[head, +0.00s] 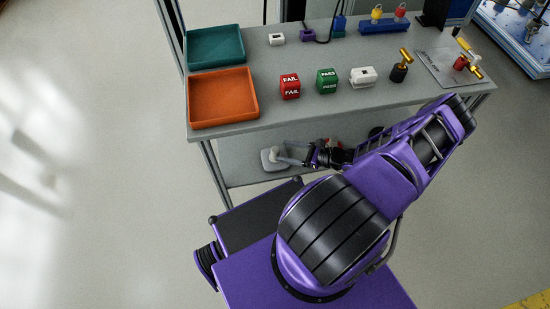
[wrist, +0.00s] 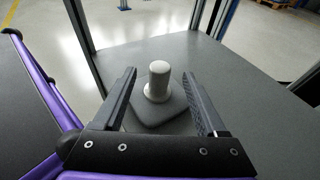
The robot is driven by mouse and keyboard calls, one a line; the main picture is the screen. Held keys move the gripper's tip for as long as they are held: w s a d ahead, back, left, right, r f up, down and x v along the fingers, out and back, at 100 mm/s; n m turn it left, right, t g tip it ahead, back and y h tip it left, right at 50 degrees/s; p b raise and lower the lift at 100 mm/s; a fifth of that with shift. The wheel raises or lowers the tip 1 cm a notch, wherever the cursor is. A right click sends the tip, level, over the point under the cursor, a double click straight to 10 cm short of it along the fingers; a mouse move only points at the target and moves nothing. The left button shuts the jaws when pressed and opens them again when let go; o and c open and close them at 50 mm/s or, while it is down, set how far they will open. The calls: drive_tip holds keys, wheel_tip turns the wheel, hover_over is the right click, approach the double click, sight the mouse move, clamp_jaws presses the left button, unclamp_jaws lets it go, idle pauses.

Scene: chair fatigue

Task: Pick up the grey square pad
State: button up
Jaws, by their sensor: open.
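The grey square pad (wrist: 168,118) has rounded corners and a pale upright round post (wrist: 158,80) in its middle. It lies on the lower shelf of the bench, and its pale shape shows in the head view (head: 270,160). My gripper (wrist: 160,75) is open, with one dark finger on each side of the post in the picture. I cannot tell whether the post is between the fingertips or just beyond them. In the head view my gripper (head: 287,156) reaches under the bench top, over the pad. Its fingers are small there.
The bench top (head: 240,127) is above the shelf, with an orange tray (head: 222,97), a teal tray (head: 216,47), a red FAIL block (head: 290,87) and a green PASS block (head: 327,81). The bench leg (head: 216,172) stands left of the pad. The grey shelf (wrist: 245,75) around the pad looks clear.

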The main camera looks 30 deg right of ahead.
sight(268, 155)
drive_tip(key=x, duration=0.3)
drive_tip(key=shift+f+b+x, duration=0.15)
drive_tip(key=shift+b+x, duration=0.1)
drive_tip(key=shift+x, duration=1.05)
drive_tip(key=shift+f+b+x, duration=0.15)
drive_tip(key=shift+b+x, duration=0.05)
drive_tip(key=shift+x, duration=1.05)
drive_tip(key=shift+d, duration=0.1)
clamp_jaws()
